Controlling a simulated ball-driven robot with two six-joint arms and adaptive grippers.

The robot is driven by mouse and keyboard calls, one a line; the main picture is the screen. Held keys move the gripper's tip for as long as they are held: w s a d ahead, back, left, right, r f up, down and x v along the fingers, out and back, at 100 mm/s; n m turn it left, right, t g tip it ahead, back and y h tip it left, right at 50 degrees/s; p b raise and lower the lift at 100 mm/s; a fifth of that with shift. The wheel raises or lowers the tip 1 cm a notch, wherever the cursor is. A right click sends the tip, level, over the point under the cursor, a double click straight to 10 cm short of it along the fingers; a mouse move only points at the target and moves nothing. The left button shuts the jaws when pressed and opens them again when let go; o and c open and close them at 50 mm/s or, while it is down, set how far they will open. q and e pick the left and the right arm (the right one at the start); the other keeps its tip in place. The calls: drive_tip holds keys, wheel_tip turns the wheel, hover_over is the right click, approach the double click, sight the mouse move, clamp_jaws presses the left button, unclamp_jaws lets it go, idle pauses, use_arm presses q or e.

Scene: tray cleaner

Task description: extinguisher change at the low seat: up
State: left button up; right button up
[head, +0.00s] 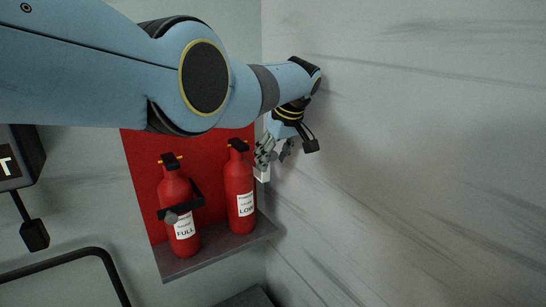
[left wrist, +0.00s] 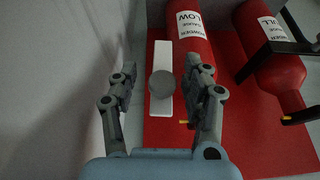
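The extinguisher labelled LOW (head: 240,190) stands upright on the shelf's right side, with no black bar across it. My left gripper (head: 275,152) is right of the LOW extinguisher's top, near the wall corner. In the left wrist view its fingers (left wrist: 158,80) are apart. A grey round knob (left wrist: 161,85) on a white strip (left wrist: 163,120) shows between them; contact is unclear. My right gripper is out of view.
A grey shelf (head: 180,268) with a red back panel (head: 140,180) carries both extinguishers. A pale streaked wall (head: 420,170) stands close on the right. A dark sign box (head: 36,150) and a black curved tube (head: 85,252) are at the left.

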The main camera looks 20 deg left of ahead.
use_arm(q)
drive_tip(key=shift+s+a, duration=0.1)
drive_tip(key=v, duration=1.2)
